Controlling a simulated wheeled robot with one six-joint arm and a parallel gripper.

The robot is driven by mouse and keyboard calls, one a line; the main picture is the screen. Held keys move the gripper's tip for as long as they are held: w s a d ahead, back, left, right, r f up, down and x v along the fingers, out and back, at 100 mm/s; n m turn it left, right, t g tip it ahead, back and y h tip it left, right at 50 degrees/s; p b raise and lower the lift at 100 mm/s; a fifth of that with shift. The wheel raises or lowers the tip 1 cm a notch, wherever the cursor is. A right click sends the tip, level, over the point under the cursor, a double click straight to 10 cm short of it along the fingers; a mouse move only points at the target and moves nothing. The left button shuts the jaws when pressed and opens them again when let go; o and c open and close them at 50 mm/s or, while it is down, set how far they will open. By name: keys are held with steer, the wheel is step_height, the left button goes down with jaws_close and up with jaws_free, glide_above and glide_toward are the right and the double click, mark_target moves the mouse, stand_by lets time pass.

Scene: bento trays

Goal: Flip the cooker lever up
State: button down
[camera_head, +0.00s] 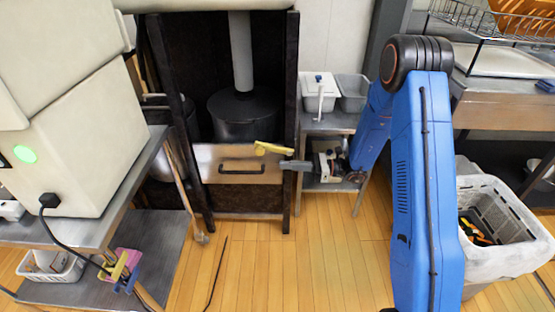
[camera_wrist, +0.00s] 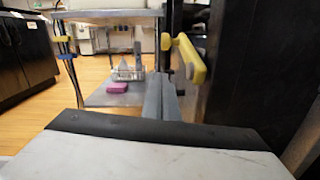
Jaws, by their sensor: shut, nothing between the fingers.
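The yellow cooker lever (camera_head: 275,149) is on the front of the dark cooker cabinet (camera_head: 293,75), above a wooden panel with a black handle. In the head view it lies nearly level, its right end tipped slightly down. My gripper (camera_head: 284,165) points left, just below the lever's right part. In the wrist view the lever (camera_wrist: 191,60) is above and right of my grey fingers (camera_wrist: 161,80). The fingers are shut with nothing between them. A gap seems to show between fingertips and lever, but I cannot tell contact for sure.
A small metal shelf (camera_head: 330,121) with grey bins stands right of the cooker, close to my arm. A pale machine on a steel table (camera_head: 120,200) is at the left. A grey crate (camera_head: 505,265) stands at the right. The wooden floor in front is mostly clear.

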mark_target(274, 151)
steer(key=shift+s+d+f, duration=0.1)
steer(key=shift+d+f, duration=0.3)
steer(key=shift+d, duration=0.2)
steer(key=shift+d+f, duration=0.4)
steer(key=shift+d, duration=0.2)
steer(key=shift+d, duration=0.1)
steer(key=shift+s+d+r+h, duration=0.1)
steer(key=shift+d+r+h, duration=0.1)
steer(key=shift+d+h, duration=0.5)
steer(key=shift+s+d+r+h, duration=0.15)
steer(key=shift+d+h, duration=0.35)
steer(key=shift+h, duration=0.3)
steer(key=shift+w+a, duration=0.1)
steer(key=shift+w+a+r, duration=0.2)
steer(key=shift+a, duration=1.7)
steer(key=shift+w+a+r, duration=0.25)
steer(key=shift+a, duration=1.6)
steer(key=shift+w+a+r, duration=0.2)
steer(key=shift+a, duration=1.7)
